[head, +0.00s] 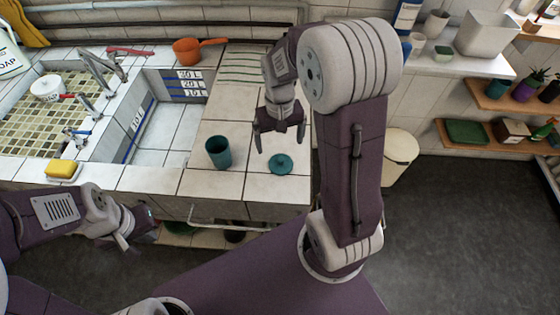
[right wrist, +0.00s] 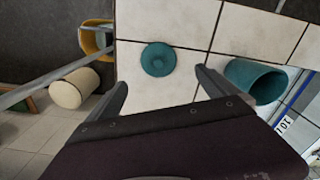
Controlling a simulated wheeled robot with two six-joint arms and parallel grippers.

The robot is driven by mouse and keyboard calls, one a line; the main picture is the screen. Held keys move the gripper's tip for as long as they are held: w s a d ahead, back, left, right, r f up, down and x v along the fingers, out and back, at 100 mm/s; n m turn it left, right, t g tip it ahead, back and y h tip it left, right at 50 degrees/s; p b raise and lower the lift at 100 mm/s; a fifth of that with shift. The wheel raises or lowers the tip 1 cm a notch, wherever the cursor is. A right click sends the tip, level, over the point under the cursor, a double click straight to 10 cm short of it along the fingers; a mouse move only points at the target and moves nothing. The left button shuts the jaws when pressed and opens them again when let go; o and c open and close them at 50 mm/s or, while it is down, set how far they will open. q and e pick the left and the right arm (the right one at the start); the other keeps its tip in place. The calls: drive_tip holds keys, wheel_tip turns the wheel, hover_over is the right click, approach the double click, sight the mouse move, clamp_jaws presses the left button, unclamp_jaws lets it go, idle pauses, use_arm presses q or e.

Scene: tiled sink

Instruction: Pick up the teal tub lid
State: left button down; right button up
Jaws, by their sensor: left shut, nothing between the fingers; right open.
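The teal tub lid (head: 281,164) lies flat on the white tiled counter near its front edge. It is round with a small raised knob, and it also shows in the right wrist view (right wrist: 158,59). My right gripper (head: 279,143) is open and empty above the counter, over and just behind the lid. In the right wrist view the lid appears beyond the fingertips (right wrist: 160,76), between their lines and not touched. My left gripper (head: 126,246) is shut and empty, low at the left in front of the counter.
An open teal tub (head: 218,152) stands on the counter left of the lid. The sink basin (head: 165,120) lies farther left, with a yellow sponge (head: 61,168) at its front. An orange pan (head: 190,50) sits at the back. A cream bin (head: 400,155) stands on the floor at right.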

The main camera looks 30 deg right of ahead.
sight(281, 159)
wheel_tip(281, 159, down, 4)
drive_tip(key=shift+s+r, duration=0.15)
drive_tip(key=shift+r, duration=0.05)
drive_tip(key=shift+d+f, duration=0.1)
drive_tip(key=shift+f, duration=0.05)
wheel_tip(281, 159, down, 4)
drive_tip(key=shift+s+f+b, duration=0.1)
drive_tip(key=shift+f+b, duration=0.15)
drive_tip(key=shift+b, duration=0.4)
drive_tip(key=shift+f, duration=0.35)
drive_tip(key=c, duration=1.4)
wheel_tip(281, 159, up, 5)
drive_tip(key=shift+f+p, duration=0.15)
drive_tip(key=shift+p, duration=0.3)
drive_tip(key=s+a+r, duration=0.1)
drive_tip(key=s+r, duration=0.1)
drive_tip(key=s, duration=0.1)
drive_tip(key=s+a+r, duration=0.1)
drive_tip(key=s+r, duration=0.1)
drive_tip(key=s, duration=0.2)
drive_tip(key=s+a+r+p, duration=0.1)
drive_tip(key=s+r, duration=0.1)
drive_tip(key=s, duration=0.2)
drive_tip(key=shift+a+r, duration=0.2)
drive_tip(key=shift+a, duration=0.1)
